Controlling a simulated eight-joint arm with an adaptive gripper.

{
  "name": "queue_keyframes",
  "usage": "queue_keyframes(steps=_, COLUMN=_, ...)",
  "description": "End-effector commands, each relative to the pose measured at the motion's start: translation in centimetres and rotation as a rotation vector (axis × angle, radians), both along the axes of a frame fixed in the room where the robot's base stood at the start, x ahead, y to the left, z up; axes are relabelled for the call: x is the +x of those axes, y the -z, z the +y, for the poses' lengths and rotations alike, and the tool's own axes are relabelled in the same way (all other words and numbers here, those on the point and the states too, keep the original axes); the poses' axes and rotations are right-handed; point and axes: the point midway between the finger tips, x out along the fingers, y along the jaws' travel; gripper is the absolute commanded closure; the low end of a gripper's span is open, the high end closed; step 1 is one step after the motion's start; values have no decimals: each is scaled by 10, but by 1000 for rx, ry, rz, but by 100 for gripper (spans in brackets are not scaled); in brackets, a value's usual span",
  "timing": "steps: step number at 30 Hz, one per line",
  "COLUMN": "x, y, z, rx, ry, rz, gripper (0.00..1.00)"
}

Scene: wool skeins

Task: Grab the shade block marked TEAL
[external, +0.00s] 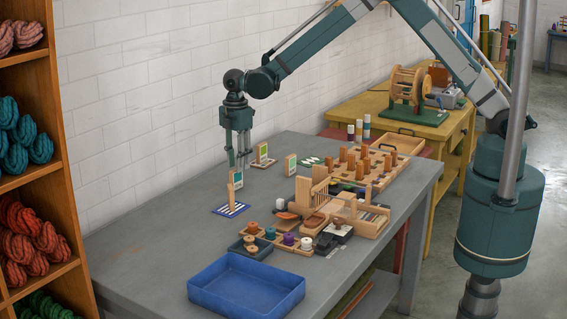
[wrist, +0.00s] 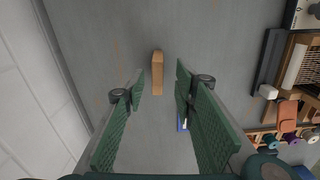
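Several upright wooden blocks with coloured label faces stand on the grey table. One block (external: 236,180) with a green label stands under my gripper (external: 238,163), another block (external: 262,154) is behind it, and a third block (external: 290,165) is to the right. No label wording is readable, so I cannot tell which is marked TEAL. In the wrist view my gripper (wrist: 160,80) is open, its green fingers wide apart. A wooden block (wrist: 157,74) shows edge-on in the gap, apparently untouched.
A striped blue-edged card (external: 230,209) lies near the nearest block. A blue tray (external: 246,288) is at the front. Trays of spools (external: 258,243) and a wooden peg board (external: 377,172) fill the right. The table's left side is clear, beside a white wall.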

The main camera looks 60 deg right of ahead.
Motion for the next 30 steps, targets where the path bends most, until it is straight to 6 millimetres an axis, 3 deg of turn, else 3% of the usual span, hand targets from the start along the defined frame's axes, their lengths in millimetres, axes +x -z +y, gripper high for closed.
queue_keyframes(steps=8, x=1, y=6, z=1, rx=0, ry=0, rz=0, gripper=72)
queue_keyframes(steps=21, x=4, y=48, z=4, rx=0, ry=0, rz=0, gripper=72)
queue_keyframes(steps=30, x=4, y=52, z=4, rx=0, ry=0, rz=0, gripper=72)
